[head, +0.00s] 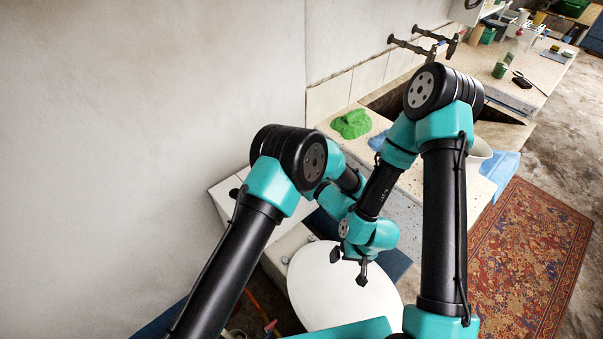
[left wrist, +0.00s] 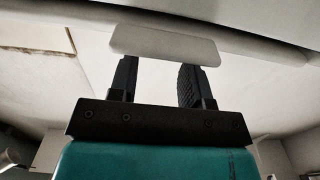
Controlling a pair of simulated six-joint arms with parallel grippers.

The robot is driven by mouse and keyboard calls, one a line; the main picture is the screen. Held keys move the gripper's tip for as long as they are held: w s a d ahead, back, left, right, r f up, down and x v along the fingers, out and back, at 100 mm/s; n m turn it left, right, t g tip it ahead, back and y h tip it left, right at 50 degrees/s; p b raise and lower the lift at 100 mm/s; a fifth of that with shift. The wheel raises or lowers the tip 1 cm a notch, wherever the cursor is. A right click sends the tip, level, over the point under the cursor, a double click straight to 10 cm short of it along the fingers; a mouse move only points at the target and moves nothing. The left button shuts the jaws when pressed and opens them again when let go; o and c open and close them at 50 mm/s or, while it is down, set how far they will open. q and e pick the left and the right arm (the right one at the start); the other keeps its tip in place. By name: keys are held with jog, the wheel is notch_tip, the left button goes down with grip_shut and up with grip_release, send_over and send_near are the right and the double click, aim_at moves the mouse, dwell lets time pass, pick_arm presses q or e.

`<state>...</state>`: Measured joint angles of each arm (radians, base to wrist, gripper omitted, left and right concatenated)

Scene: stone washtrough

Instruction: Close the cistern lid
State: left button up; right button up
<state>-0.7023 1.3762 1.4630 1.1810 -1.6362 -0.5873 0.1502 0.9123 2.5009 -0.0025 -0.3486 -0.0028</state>
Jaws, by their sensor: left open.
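A white box-like part (head: 226,203) with a dark round spot, which looks like the cistern or its lid, stands against the wall behind my left arm. My arm hides much of it, so I cannot tell how far the lid is open. In the left wrist view my left gripper (left wrist: 160,80) is open. A pale flat plate (left wrist: 165,45) shows at its fingertips; I cannot tell whether they touch it. In the head view my left gripper is hidden behind the arms. My right gripper (head: 349,267) is open and empty above a white oval lid or seat (head: 325,297).
A stone washtrough counter (head: 398,210) runs to the back right, with a green cloth (head: 352,124), a blue cloth (head: 378,141) and taps (head: 425,47). A patterned rug (head: 530,250) lies on the floor at right. My two forearms are close together.

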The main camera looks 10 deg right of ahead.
pick_arm(q)
jog(key=o, duration=1)
jog(key=shift+r, duration=0.1)
